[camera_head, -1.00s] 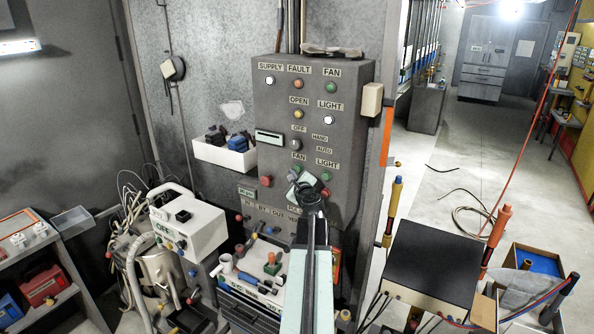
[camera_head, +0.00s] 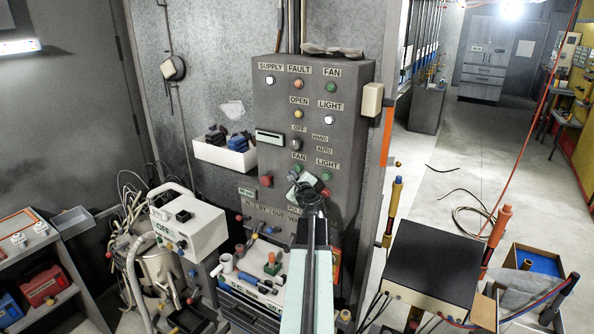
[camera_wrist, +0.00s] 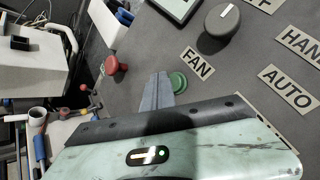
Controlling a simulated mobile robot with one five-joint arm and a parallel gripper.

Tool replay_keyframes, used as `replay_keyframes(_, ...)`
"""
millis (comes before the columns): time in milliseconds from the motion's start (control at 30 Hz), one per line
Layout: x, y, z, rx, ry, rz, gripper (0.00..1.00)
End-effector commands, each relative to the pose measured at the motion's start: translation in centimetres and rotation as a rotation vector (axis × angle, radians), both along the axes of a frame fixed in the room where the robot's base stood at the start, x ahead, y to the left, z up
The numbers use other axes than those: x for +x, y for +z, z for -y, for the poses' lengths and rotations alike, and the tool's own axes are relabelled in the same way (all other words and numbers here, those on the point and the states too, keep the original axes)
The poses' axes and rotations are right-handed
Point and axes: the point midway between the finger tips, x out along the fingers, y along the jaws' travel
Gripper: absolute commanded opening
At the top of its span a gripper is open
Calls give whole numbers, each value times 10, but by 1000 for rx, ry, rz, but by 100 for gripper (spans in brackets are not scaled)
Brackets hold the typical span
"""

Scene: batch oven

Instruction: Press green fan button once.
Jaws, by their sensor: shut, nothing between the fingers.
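The green fan button (camera_wrist: 178,82) sits beside the FAN label (camera_wrist: 198,63) on the grey panel. In the head view the green fan button (camera_head: 297,168) shows just under the lower FAN label (camera_head: 298,155). My gripper (camera_wrist: 158,82) is shut and empty, with its fingertips beside the button's left edge in the wrist view. I cannot tell whether they touch it. In the head view my gripper (camera_head: 292,177) is at the panel, just below the button, and my arm hides part of the panel beneath.
A red button (camera_wrist: 115,66) is left of the fingers. A dark selector knob (camera_wrist: 222,19) is above right, near the AUTO label (camera_wrist: 288,91). The green light button (camera_head: 326,177) is right of the fan button. A white bin (camera_head: 225,157) hangs left of the panel.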

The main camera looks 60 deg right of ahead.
Motion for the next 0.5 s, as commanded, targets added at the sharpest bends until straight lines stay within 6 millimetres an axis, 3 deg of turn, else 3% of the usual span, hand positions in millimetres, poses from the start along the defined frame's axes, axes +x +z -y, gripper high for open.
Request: replay_keyframes(500, 0, 0, 9, 0, 0, 0, 0)
